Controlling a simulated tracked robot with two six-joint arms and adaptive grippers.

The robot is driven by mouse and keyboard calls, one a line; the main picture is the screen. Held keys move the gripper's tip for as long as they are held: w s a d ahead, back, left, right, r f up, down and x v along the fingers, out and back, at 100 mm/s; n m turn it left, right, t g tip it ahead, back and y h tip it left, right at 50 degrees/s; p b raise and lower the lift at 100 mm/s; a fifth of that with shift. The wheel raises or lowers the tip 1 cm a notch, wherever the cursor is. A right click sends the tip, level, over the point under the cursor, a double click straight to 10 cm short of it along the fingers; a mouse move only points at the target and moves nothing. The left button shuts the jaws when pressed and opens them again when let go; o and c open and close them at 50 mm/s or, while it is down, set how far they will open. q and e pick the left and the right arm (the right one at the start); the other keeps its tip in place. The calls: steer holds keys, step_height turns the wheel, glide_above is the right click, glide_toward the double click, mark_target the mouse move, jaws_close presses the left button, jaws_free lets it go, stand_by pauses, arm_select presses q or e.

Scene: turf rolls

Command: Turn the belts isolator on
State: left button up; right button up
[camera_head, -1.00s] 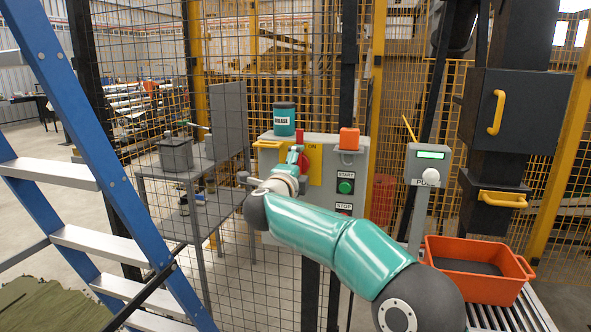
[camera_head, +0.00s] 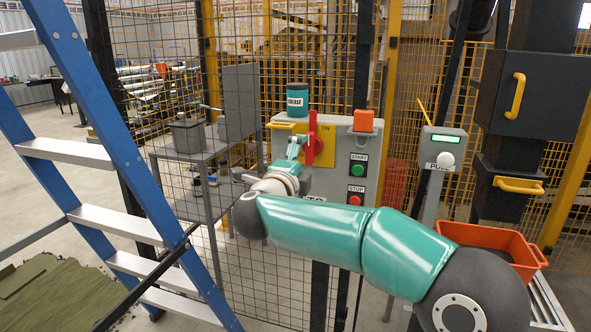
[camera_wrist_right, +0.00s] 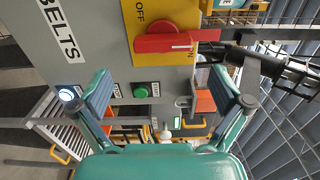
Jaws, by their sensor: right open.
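The belts isolator is a red rotary handle (camera_head: 312,138) on a yellow plate (camera_head: 326,150) on the front of a grey control box. The handle stands upright in the head view, with ON printed just right of its top. The wrist view is turned sideways; there the red handle (camera_wrist_right: 165,43) lies level, with OFF and ON on the yellow plate and BELTS on the box. My right gripper (camera_head: 295,148) is just left of the handle in the head view. In the wrist view the right gripper (camera_wrist_right: 165,95) has its fingers wide apart and empty, with the handle outside the gap. My left gripper is out of view.
Green start (camera_head: 358,170) and red stop (camera_head: 355,199) buttons sit right of the isolator. A teal grease tin (camera_head: 297,99) and an orange block (camera_head: 363,120) are on the box. A mesh fence and a blue stepladder (camera_head: 95,120) stand left; an orange crate (camera_head: 490,238) is lower right.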

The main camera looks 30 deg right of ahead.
steer(key=v, duration=0.3)
steer(key=shift+s+a, duration=0.25)
steer(key=shift+d, duration=0.1)
